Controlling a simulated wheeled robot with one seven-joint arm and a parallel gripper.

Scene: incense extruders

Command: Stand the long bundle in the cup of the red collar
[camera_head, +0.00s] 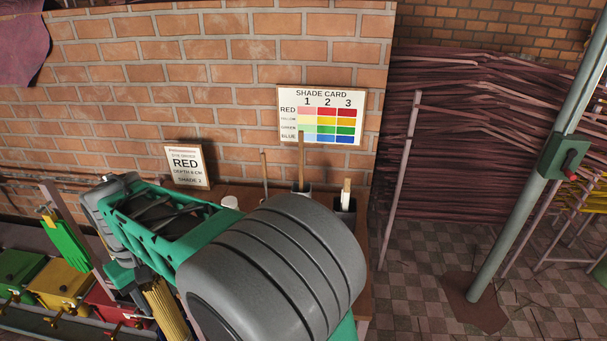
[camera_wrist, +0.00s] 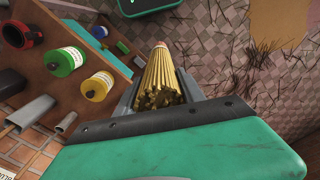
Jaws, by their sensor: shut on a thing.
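A long bundle of yellow-brown sticks (camera_wrist: 158,82) is clamped between the jaws of my gripper (camera_wrist: 157,92), its cut ends facing the wrist camera. In the head view the bundle (camera_head: 166,311) hangs below my gripper (camera_head: 146,284), tilted, with its lower end out of frame. A dark round cup with a red collar (camera_wrist: 20,33) sits on the brown table at the upper left of the wrist view, well apart from the bundle. In the head view my arm hides most of the tabletop, and I cannot make out the red collar there.
Green (camera_head: 18,272), yellow (camera_head: 62,283) and red (camera_head: 112,305) boxes line the left. A sign (camera_head: 187,166) reads RED, depth 6 cm, shade 2.

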